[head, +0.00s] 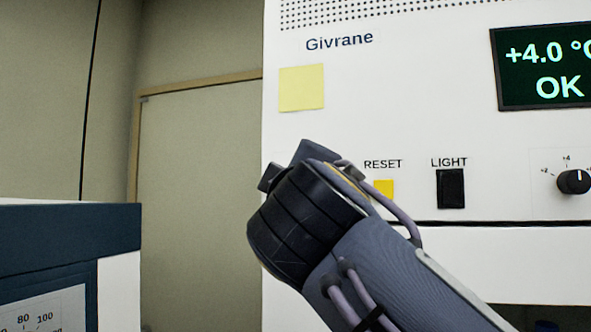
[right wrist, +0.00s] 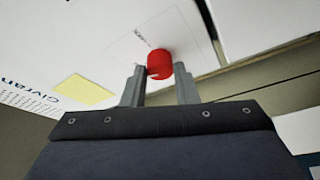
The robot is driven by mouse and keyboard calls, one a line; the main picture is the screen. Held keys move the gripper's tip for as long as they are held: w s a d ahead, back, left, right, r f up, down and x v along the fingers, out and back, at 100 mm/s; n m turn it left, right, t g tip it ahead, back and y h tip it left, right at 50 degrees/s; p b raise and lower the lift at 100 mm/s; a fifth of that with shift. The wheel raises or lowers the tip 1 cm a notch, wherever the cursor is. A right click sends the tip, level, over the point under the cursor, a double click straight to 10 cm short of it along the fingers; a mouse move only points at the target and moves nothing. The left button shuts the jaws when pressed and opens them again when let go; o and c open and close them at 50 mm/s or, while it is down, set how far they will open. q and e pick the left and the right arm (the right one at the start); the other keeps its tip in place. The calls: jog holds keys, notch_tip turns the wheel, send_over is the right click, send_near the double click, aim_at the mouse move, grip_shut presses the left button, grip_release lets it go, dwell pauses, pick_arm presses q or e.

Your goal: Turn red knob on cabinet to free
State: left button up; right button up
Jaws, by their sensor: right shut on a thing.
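The red knob (right wrist: 159,62) sits on the white cabinet front (head: 420,100), inside a thin outlined panel with small text that I cannot read. My right gripper (right wrist: 159,72) is shut on the red knob, with one finger on each side of it in the right wrist view. In the head view my right arm reaches up from the lower right, and its wrist hides the knob and the fingers. The knob's pointer position cannot be made out. My left gripper is not in view.
On the cabinet are a yellow note (head: 302,88), a yellow button (head: 384,188) under RESET, a black LIGHT switch (head: 451,188), a black dial (head: 573,182) and a display (head: 545,68) reading +4.0 and OK. A dark-topped unit (head: 70,226) stands at left.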

jog(key=shift+r+n+g+y+p, duration=0.15)
jog(key=shift+n+g+y+p, duration=0.3)
jog(key=shift+n, duration=1.25)
jog(key=o, duration=1)
jog(key=s+b, duration=0.3)
jog(key=s, duration=0.5)
jog(key=shift+d+f, duration=0.25)
jog(key=shift+d, duration=0.1)
jog(key=shift+w, duration=0.1)
